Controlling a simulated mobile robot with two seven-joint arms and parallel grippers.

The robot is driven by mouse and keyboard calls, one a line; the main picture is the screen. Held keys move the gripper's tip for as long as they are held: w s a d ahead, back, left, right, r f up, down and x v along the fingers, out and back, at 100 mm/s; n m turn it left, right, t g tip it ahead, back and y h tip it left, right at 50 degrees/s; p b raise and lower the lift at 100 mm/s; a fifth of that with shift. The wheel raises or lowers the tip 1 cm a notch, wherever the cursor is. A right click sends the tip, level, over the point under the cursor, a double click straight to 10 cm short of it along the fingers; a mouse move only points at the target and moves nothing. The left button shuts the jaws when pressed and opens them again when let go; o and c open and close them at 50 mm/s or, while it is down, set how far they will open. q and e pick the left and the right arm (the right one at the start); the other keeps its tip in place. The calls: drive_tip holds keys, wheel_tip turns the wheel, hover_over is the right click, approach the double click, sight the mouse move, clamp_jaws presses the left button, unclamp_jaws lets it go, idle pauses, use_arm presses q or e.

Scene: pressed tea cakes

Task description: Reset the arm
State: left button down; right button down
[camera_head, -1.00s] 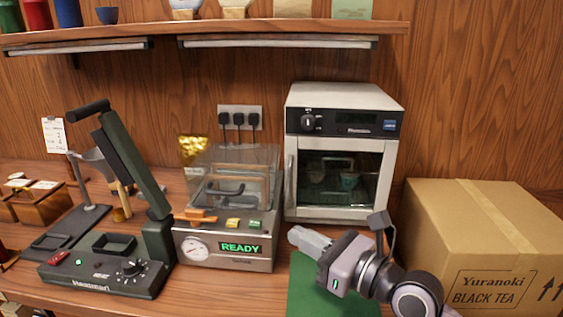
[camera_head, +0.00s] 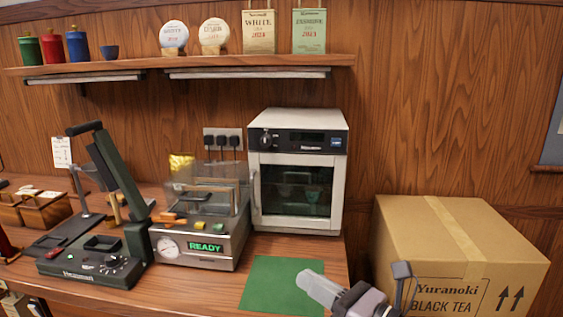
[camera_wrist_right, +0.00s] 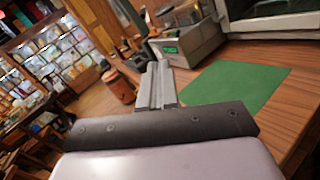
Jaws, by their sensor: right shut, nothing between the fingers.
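My right gripper (camera_head: 318,287) is at the lower right of the head view, over the front right corner of the green mat (camera_head: 262,284). In the right wrist view the gripper (camera_wrist_right: 156,72) has its two fingers together with nothing between them. The green mat also shows in the right wrist view (camera_wrist_right: 235,88), to the right of the fingers. My left gripper is not in either view.
A sealing machine reading READY (camera_head: 195,252) and a dark heat press (camera_head: 85,270) stand on the counter at left. A white oven (camera_head: 297,140) stands behind the mat. A cardboard box (camera_head: 400,225) is at right. A shelf (camera_head: 120,66) holds tins and tea cakes.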

drive_tip(key=s+d+f+m+t+h, duration=0.25)
drive_tip(key=d+f+m+h, duration=0.35)
drive_tip(key=m, duration=0.8)
drive_tip(key=s+d+f+m+t+h, duration=0.2)
drive_tip(key=s+d+f+m+h, duration=0.15)
drive_tip(key=f+m, duration=0.8)
drive_tip(key=s+d+f+m+g+h, duration=0.1)
drive_tip(key=s+d+f+m+g, duration=0.1)
drive_tip(key=s+f+m, duration=0.4)
drive_tip(key=s+d+f+m+g+h, duration=0.1)
drive_tip(key=s+d+f+m+g, duration=0.1)
drive_tip(key=s+f+m+g, duration=0.2)
wheel_tip(320, 180, down, 3)
drive_tip(key=s+m, duration=0.2)
drive_tip(key=m, duration=0.2)
drive_tip(key=shift+s+d, duration=0.35)
drive_tip(key=shift+m+g+h, duration=0.25)
